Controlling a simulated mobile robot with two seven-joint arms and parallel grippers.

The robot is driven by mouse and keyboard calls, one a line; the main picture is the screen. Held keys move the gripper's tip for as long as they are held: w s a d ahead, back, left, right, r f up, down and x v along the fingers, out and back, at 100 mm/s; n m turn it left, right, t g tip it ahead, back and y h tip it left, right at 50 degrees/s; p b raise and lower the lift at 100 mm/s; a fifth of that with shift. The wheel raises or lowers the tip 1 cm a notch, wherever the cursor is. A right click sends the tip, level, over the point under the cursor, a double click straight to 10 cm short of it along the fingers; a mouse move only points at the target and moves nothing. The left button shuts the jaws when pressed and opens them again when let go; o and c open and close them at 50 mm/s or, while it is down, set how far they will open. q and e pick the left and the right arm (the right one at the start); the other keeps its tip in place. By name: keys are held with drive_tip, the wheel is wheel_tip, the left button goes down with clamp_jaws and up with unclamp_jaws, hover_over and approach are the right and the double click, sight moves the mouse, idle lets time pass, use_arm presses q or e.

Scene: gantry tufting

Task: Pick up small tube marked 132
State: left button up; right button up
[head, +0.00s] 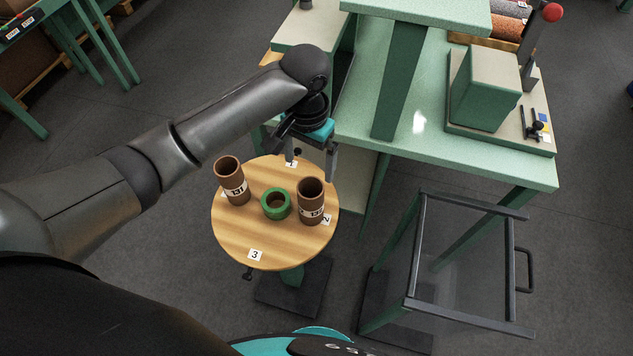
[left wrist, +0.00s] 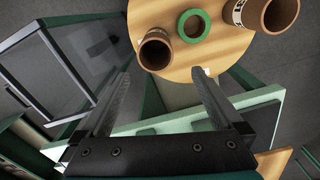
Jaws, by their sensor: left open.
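Two brown open-topped tubes stand on a round wooden table. The right tube (head: 311,196) bears a white label starting with 13, its last digit unclear; it also shows in the left wrist view (left wrist: 155,52). The left tube (head: 231,177) has a label that seems to read 131; it also shows in the left wrist view (left wrist: 262,14). My left gripper (head: 311,166) is open and empty above the table's back edge, behind the right tube and apart from it. Its two fingers also show in the left wrist view (left wrist: 161,78). My right gripper is not in view.
A green ring (head: 276,204) lies between the tubes. The round table (head: 290,250) has number cards at its edge and a clear front half. A green workbench (head: 460,160) stands behind to the right, and a clear panel with a dark frame (head: 465,265) stands at right.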

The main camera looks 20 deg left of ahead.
sight(309, 185)
use_arm(q)
drive_tip(key=f, duration=0.3)
drive_tip(key=f+b, duration=0.1)
drive_tip(key=shift+s+f, duration=0.25)
drive_tip(key=shift+f, duration=0.1)
wheel_tip(309, 185, down, 4)
drive_tip(key=shift+w+f+b, duration=0.1)
drive_tip(key=shift+f+b, duration=0.05)
drive_tip(key=shift+b, duration=0.2)
drive_tip(key=shift+f, duration=0.45)
drive_tip(key=f, duration=0.3)
drive_tip(key=f+b, duration=0.1)
drive_tip(key=f, duration=0.1)
drive_tip(key=shift+s+d+f, duration=0.1)
drive_tip(key=shift+s+d, duration=0.1)
drive_tip(key=shift+d, duration=0.1)
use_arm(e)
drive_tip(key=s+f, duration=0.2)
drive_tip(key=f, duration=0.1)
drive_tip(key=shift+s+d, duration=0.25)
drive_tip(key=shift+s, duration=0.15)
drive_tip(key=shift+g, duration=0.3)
use_arm(q)
drive_tip(key=c, duration=1.3)
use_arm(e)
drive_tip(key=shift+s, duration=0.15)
